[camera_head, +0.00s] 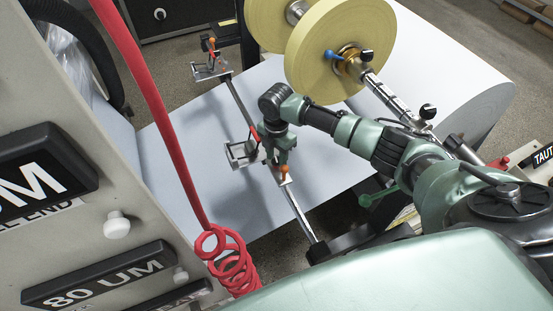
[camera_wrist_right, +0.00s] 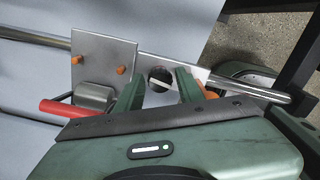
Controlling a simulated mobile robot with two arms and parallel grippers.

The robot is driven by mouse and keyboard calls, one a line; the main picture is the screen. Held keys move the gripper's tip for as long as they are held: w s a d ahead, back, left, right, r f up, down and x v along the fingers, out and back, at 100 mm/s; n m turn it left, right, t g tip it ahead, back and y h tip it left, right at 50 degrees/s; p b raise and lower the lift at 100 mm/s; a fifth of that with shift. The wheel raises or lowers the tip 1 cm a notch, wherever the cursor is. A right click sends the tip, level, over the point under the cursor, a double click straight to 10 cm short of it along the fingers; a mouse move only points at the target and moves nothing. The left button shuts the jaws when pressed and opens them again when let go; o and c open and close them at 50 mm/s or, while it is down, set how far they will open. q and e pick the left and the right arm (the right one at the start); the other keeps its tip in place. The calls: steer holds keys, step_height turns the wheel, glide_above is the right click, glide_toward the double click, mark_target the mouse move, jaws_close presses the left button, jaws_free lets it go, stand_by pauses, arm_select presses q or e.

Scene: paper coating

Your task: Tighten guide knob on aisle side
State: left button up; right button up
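The nearer guide (camera_head: 240,153) sits on the steel rail (camera_head: 294,208) above the pale paper web. My right gripper (camera_head: 279,166) points down at it from above, covering much of it, and an orange part (camera_head: 284,171) shows beside the fingers. In the right wrist view, the guide's metal plate (camera_wrist_right: 100,62) has orange studs. A dark round part (camera_wrist_right: 160,79), perhaps the knob, lies between the fingertips of the open right gripper (camera_wrist_right: 159,84). Gaps show on both sides of it. An orange piece (camera_wrist_right: 208,92) is just right of the right finger. My left gripper is not in view.
A second guide (camera_head: 210,67) stands farther along the rail. Yellow rolls (camera_head: 330,48) on a shaft are behind my right arm. A coiled red hose (camera_head: 229,255) hangs at the front left, beside a panel with an "80 UM" sign (camera_head: 100,279).

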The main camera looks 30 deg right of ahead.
steer(key=shift+c, duration=1)
jaws_close()
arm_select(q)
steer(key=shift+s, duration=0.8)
